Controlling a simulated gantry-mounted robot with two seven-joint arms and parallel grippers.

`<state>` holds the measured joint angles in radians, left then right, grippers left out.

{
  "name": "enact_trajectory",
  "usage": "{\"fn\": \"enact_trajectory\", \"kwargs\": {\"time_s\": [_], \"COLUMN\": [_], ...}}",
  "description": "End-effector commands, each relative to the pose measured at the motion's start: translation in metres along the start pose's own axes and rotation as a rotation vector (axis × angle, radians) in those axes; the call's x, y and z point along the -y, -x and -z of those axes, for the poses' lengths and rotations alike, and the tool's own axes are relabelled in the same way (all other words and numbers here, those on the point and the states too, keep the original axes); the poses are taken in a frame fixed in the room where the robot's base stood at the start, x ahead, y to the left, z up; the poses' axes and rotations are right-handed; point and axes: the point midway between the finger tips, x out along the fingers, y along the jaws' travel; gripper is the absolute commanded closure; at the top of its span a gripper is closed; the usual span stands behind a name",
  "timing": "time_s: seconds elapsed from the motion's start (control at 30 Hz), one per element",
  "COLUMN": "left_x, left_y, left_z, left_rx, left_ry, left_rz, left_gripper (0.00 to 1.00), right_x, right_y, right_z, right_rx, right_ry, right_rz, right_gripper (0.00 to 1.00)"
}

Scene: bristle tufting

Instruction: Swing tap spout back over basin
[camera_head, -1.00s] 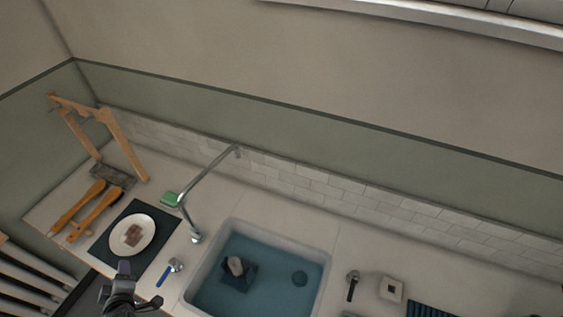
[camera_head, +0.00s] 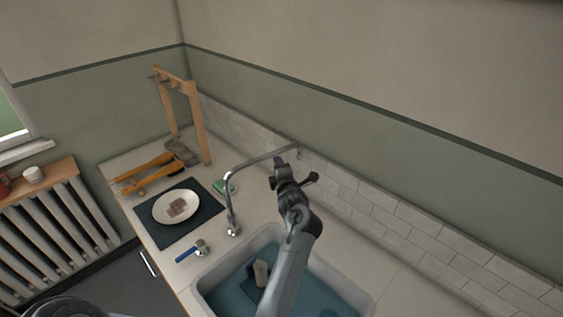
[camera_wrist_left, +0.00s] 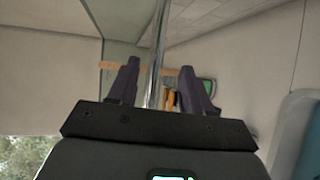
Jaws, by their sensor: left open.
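The chrome tap (camera_head: 232,205) stands on the counter at the basin's left rim. Its long spout (camera_head: 262,160) reaches right and back toward the tiled wall, not over the basin. The white basin (camera_head: 207,283) holds blue water. My left gripper (camera_head: 281,172) is by the spout's far part, its arm crossing in front of the basin. In the left wrist view a chrome pipe (camera_wrist_left: 156,50) runs up between the open fingers of my left gripper (camera_wrist_left: 158,82). I cannot tell whether either finger touches it. My right gripper is not in view.
A plate (camera_head: 158,210) with brown pieces lies on a dark mat (camera_head: 180,237). A green sponge (camera_head: 226,188) lies behind the tap. A wooden rack (camera_head: 197,125) and wood-handled brushes (camera_head: 150,178) are at the back left. A blue-handled tool (camera_head: 187,254) lies left of the basin.

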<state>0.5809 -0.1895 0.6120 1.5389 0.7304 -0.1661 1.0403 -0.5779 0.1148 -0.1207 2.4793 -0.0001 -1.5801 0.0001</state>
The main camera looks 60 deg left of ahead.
Motion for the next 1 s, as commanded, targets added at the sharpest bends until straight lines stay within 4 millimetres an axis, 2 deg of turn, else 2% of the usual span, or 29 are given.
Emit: {"fn": "enact_trajectory", "kwargs": {"time_s": [0.17,0.6,0.8,1.0], "left_x": [-0.006,-0.006,-0.005,-0.006], "left_y": [-0.015,-0.083,-0.101,-0.107], "left_z": [-0.003,-0.001,-0.003,-0.003], "left_rx": [0.001,0.000,0.003,0.003], "left_ry": [0.009,0.008,0.008,0.009], "left_rz": [-0.006,-0.006,-0.005,-0.006], "left_gripper": [0.51,0.51,0.51,0.51], "right_x": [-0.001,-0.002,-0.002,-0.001], "right_y": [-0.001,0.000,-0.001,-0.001], "right_z": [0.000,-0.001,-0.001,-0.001], "right_rx": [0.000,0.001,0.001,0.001], "right_ry": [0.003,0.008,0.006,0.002], "right_rz": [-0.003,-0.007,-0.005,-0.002], "right_gripper": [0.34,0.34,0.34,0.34]}}
